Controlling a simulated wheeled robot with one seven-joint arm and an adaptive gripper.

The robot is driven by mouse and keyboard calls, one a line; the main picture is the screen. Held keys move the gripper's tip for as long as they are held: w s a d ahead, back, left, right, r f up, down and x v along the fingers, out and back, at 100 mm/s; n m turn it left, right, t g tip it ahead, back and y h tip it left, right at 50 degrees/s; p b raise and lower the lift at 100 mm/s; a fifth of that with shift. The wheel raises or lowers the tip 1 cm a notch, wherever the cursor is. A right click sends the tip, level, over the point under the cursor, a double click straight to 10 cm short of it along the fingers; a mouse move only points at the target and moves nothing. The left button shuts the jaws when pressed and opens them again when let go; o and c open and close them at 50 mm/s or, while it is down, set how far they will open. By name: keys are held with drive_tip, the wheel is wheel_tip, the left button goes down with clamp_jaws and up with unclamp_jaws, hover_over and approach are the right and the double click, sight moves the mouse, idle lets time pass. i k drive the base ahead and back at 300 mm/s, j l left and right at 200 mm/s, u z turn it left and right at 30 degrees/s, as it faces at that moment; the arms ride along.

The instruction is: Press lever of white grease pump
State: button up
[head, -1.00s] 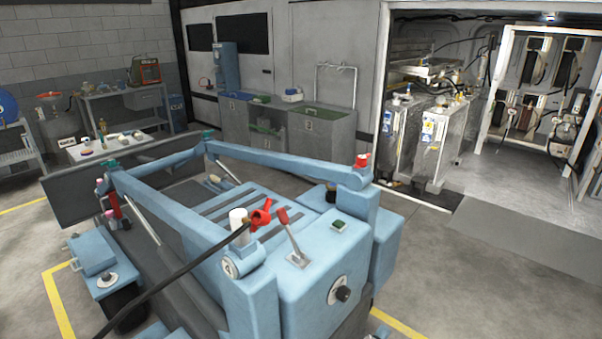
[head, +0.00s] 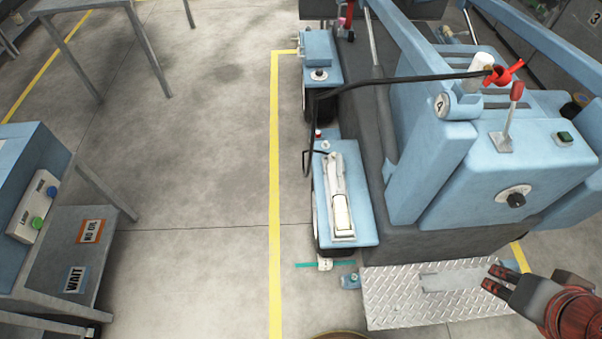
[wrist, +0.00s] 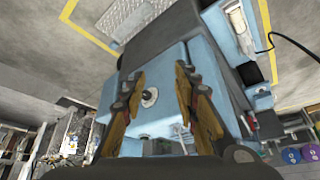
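The white grease pump (head: 340,190) lies on a low blue box at the left side of the blue machine in the head view. Its long pale lever (head: 342,215) points towards the front edge of the box. The pump also shows in the wrist view near the top right (wrist: 238,24). My gripper (head: 493,277) is at the lower right of the head view, over the metal tread plate, well to the right of the pump. Its fingers (wrist: 160,70) are spread in the wrist view, with nothing held between them.
The blue machine (head: 530,175) stands right of the pump, with a red-knobbed lever (head: 513,105) and a black dial (head: 515,198). A tread plate (head: 400,290) lies in front. Open floor (head: 200,130) is left of the pump; a control bench (head: 75,240) stands further left.

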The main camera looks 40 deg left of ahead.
sight(337, 159)
drive_tip(key=u, duration=1.2)
